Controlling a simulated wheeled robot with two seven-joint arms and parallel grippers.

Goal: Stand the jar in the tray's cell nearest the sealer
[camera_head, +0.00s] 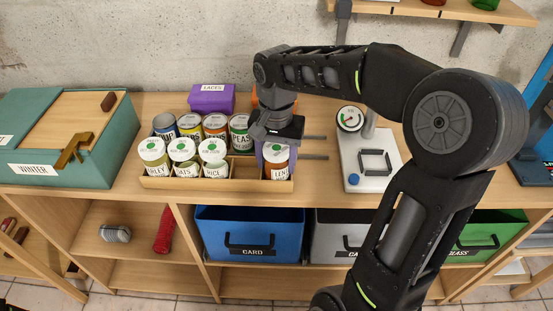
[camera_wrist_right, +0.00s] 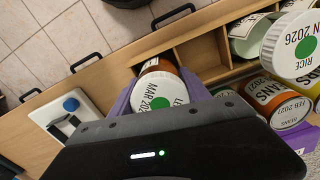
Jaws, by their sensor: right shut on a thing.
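The jar (camera_head: 278,173) has a white lid with a green dot and a label starting "LENT". It stands upright at the right end of the wooden tray (camera_head: 215,185), in line with the end cell; its base is hidden. It also shows in the right wrist view (camera_wrist_right: 155,92). My right gripper (camera_head: 276,154) is shut on it, with purple fingers on either side. The white device with a dial and blue knob, which looks like the sealer (camera_head: 354,160), stands right of the tray, apart from it. My left gripper is not in view.
Barley, oats and rice jars (camera_head: 212,158) fill the tray's left cells. An empty cell (camera_head: 245,171) lies between rice and the held jar. Several cans (camera_head: 215,125) stand close behind the tray. A teal box (camera_head: 60,145) is far left. Bins (camera_head: 248,235) sit below.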

